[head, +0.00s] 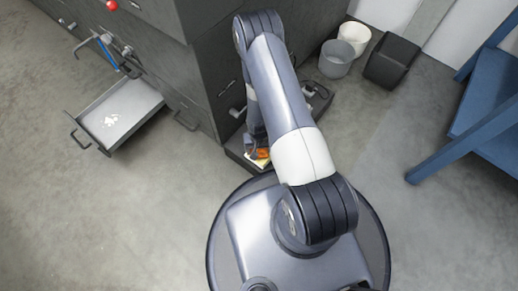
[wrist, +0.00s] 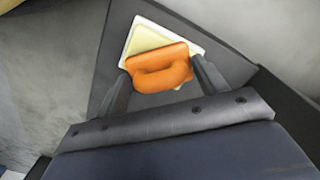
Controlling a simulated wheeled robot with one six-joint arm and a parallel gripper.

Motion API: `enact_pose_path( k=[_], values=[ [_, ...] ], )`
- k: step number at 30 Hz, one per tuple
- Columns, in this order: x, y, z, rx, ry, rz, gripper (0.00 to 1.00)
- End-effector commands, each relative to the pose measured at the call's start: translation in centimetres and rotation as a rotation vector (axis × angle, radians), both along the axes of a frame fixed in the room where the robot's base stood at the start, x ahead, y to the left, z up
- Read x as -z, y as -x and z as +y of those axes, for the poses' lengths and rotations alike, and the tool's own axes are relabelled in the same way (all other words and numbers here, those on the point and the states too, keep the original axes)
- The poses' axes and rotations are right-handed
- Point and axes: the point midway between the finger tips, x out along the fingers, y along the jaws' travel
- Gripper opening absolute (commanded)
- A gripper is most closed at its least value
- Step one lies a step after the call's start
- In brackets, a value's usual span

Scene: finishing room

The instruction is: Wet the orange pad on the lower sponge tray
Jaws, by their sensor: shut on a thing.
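The orange pad (wrist: 158,68) has an orange loop handle on a pale yellow square base. It lies over a dark grey flat surface (wrist: 122,22) in the wrist view; I cannot tell whether it touches it. My gripper (wrist: 163,76) is shut on the orange handle, one finger on each side. In the head view the pad (head: 262,153) shows beside my arm, at a low dark open drawer or tray (head: 236,146) at the cabinet's foot. My arm hides much of that tray. I cannot tell whether it is the lower sponge tray.
A dark cabinet (head: 205,60) stands behind. A pulled-out drawer (head: 135,108) with white patches inside juts out at left. Two buckets (head: 336,58) and a black bin (head: 392,60) stand at the back right. A blue bench (head: 490,100) is at right. Open floor lies at front left.

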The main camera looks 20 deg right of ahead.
Motion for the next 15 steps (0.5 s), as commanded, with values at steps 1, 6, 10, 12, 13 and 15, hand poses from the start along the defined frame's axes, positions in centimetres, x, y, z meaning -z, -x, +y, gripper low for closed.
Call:
enact_pose_path(
  k=[1,6,10,12,13,15],
  values=[
    [-0.8,0.0,0.0,0.0,0.0,0.0,0.49],
    [-2.2,-0.1,0.0,0.0,0.0,-0.001,0.49],
    [-3.3,-0.1,0.0,0.0,0.0,-0.001,0.49],
    [-3.8,0.0,0.0,0.0,0.0,-0.001,0.49],
    [-4.1,0.0,0.0,0.0,0.0,0.0,0.49],
    [-4.6,0.0,0.0,0.0,0.0,-0.001,0.49]
  ],
)
